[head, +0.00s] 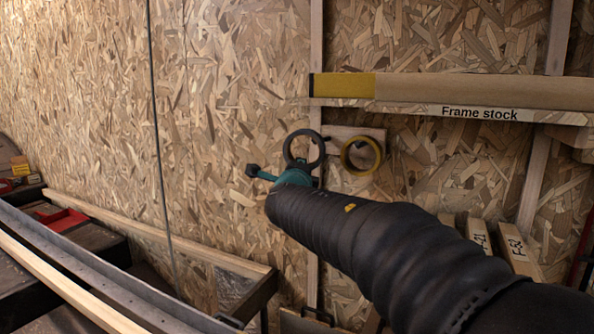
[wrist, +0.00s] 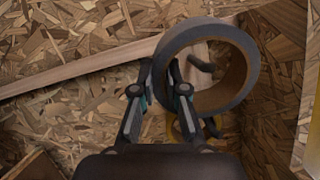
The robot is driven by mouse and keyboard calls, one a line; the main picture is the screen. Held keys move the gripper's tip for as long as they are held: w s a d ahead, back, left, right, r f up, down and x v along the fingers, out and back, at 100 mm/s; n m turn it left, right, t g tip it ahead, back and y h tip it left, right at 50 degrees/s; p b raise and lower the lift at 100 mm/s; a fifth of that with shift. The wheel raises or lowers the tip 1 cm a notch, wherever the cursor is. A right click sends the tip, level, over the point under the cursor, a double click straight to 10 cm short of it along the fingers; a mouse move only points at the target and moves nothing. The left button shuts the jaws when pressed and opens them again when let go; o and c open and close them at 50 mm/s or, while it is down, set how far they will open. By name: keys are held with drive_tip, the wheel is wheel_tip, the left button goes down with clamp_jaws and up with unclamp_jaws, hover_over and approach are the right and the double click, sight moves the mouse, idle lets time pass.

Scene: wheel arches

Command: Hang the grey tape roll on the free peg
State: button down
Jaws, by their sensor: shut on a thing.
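My gripper (wrist: 165,80) is shut on the grey tape roll (wrist: 250,62), pinching its rim at the left side in the wrist view. In the head view the roll (head: 288,150) is a dark upright ring in front of the left end of a wooden peg board (head: 345,131). A short dark peg (wrist: 201,64) shows through the roll's opening in the wrist view. I cannot tell whether it passes into the ring or is behind it. A yellow tape roll (head: 376,158) hangs on the board to the right; it is partly hidden behind my gripper in the wrist view (wrist: 178,130).
A shelf labelled Frame stock (head: 480,113) with a long yellow-ended piece (head: 345,86) is above right. Labelled boards (head: 513,250) stand below right. A bench with a red tray (head: 63,221) is at left. The chipboard wall left of the peg board is mostly clear.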

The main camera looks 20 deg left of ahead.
drive_tip(key=w+f, duration=0.1)
drive_tip(key=w, duration=0.6)
drive_tip(key=shift+w+d+f, duration=0.2)
drive_tip(key=shift+d+f, duration=0.05)
drive_tip(key=shift+d, duration=0.05)
idle(0.7)
idle(0.6)
drive_tip(key=c, duration=1.1)
unclamp_jaws()
drive_tip(key=shift+c, duration=0.2)
drive_tip(key=v, duration=1.2)
